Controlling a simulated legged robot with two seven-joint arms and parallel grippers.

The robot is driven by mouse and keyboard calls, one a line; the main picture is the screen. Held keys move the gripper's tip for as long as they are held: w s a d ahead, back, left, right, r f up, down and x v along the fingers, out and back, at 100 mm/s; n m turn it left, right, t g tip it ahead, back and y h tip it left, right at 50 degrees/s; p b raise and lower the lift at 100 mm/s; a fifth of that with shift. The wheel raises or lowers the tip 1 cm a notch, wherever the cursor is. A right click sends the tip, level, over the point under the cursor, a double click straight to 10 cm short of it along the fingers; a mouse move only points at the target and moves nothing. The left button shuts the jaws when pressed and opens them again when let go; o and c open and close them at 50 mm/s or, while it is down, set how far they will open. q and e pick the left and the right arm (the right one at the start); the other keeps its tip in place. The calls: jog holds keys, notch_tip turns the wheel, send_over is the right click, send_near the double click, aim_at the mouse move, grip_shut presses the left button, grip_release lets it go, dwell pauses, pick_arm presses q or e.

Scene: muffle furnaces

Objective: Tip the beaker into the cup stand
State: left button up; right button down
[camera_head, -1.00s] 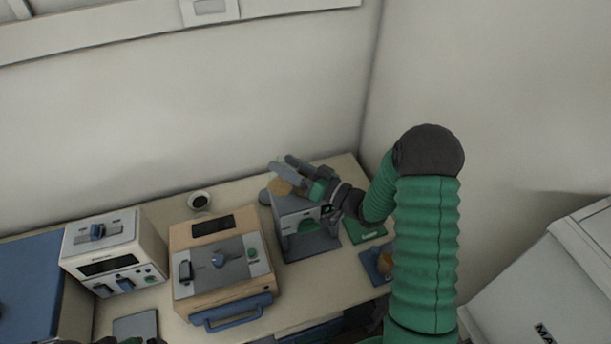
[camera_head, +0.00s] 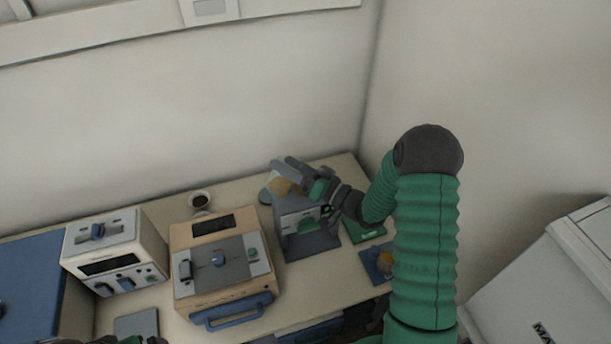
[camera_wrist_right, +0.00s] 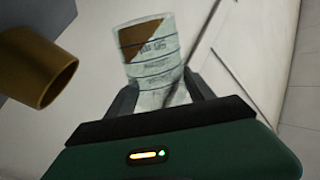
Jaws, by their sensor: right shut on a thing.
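My right gripper (camera_head: 296,176) is above the grey stand-like device (camera_head: 288,207) at the back right of the table. In the right wrist view its fingers (camera_wrist_right: 164,98) are shut on a clear beaker (camera_wrist_right: 158,72) with printed lines. Brown contents or a brown thing behind shows in the beaker's upper left. In the head view an amber patch (camera_head: 281,187) shows by the fingers; I cannot tell whether it belongs to the beaker. I cannot tell for certain which thing is the cup stand. Only dark and green bits of my left arm show at the bottom left edge.
A hollow brown cylinder (camera_wrist_right: 40,70) is beside the beaker in the wrist view. A tan furnace (camera_head: 218,285) and a white one (camera_head: 112,250) stand left. A green pad (camera_head: 358,233) and an amber cup (camera_head: 386,262) on a blue pad (camera_head: 371,253) lie right of the grey device.

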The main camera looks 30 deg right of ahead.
jog(key=shift+m, duration=0.3)
jog(key=shift+d, duration=0.1)
jog(key=shift+f+m, duration=0.15)
jog(key=shift+m, duration=0.35)
jog(key=shift+d+f+m, duration=0.1)
jog(key=shift+m, duration=0.3)
jog(key=shift+w+d+f+m+t+p, duration=0.1)
jog(key=shift+d+m+t+p, duration=0.15)
jog(key=shift+m, duration=0.25)
jog(key=shift+f, duration=0.1)
